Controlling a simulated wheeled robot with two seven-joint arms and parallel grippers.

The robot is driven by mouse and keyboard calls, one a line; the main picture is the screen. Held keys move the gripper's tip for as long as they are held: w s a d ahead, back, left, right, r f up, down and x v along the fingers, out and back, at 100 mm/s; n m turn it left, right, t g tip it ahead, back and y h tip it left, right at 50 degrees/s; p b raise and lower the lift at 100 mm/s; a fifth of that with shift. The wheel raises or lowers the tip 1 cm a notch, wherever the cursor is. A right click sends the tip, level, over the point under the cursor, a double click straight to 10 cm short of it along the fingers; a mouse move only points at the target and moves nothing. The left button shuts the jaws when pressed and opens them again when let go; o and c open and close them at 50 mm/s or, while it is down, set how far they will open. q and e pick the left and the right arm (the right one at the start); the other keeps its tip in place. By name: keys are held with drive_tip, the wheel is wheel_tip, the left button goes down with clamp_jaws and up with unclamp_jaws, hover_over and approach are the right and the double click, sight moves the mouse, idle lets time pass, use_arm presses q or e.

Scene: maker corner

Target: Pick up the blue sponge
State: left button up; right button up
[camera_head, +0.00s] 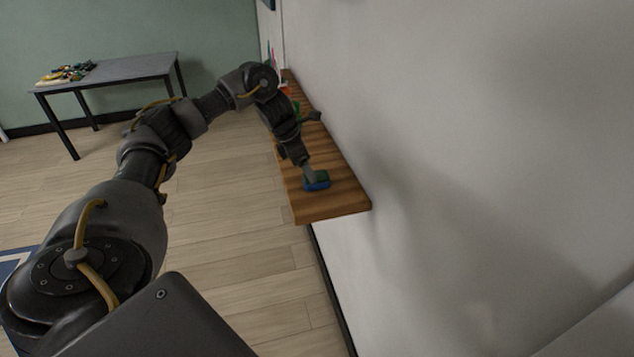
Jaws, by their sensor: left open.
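The blue sponge (318,185) lies near the front end of a wooden wall shelf (335,206). It has a blue side and a darker green-teal top. My left arm reaches in from the left and bends down over the shelf. My left gripper (309,175) points down at the sponge with its fingers open. The fingertips are right at the sponge and hide part of its top. I cannot tell whether they touch it. My right gripper is not in view.
Behind my arm on the shelf are a dark item (312,116) and partly hidden green and orange things. The white wall (450,120) runs along the shelf's right side. A grey table (125,68) with small colourful pieces (66,72) stands far left. The floor between is clear.

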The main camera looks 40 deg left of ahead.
sight(323, 177)
use_arm(q)
drive_tip(key=shift+d+f, duration=0.1)
drive_tip(key=shift+f, duration=0.15)
drive_tip(key=x, duration=0.1)
drive_tip(key=p+x, duration=0.1)
drive_tip(key=x, duration=0.1)
drive_tip(key=shift+w+d+f, duration=0.1)
drive_tip(key=shift+w+f, duration=0.05)
drive_tip(key=shift+w, duration=0.25)
drive_tip(key=shift+w+f, duration=0.1)
drive_tip(key=shift+f, duration=0.35)
drive_tip(key=c, duration=1.1)
